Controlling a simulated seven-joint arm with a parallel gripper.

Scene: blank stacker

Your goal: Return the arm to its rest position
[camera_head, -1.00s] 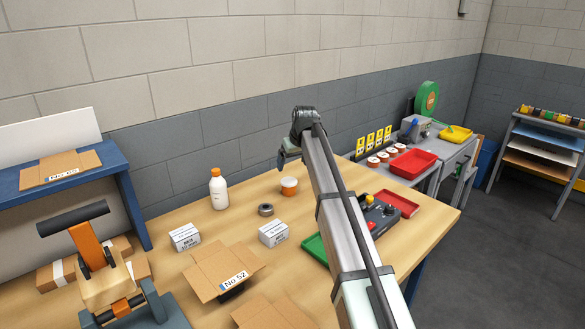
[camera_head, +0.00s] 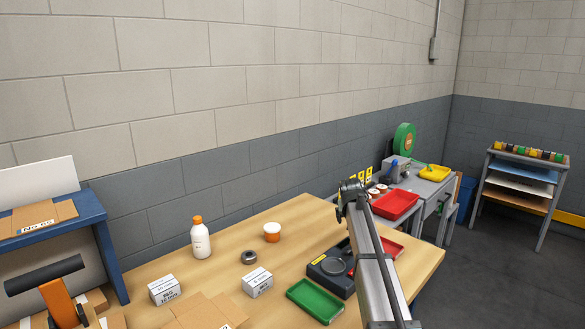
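My arm (camera_head: 377,275) reaches up from the bottom right of the head view, over the right part of the wooden workbench (camera_head: 290,224). Its far end is a dark joint (camera_head: 352,190) in front of the grey wall. My gripper is not distinguishable at that end; it is hidden behind the arm or too small to tell, so its fingers and anything in them do not show.
On the bench stand a white bottle with orange cap (camera_head: 200,238), an orange-white tub (camera_head: 272,232), a dark ring (camera_head: 249,257), small white boxes (camera_head: 257,282), a green tray (camera_head: 320,300) and a dark device (camera_head: 330,270). A red tray (camera_head: 395,204) is beyond the arm.

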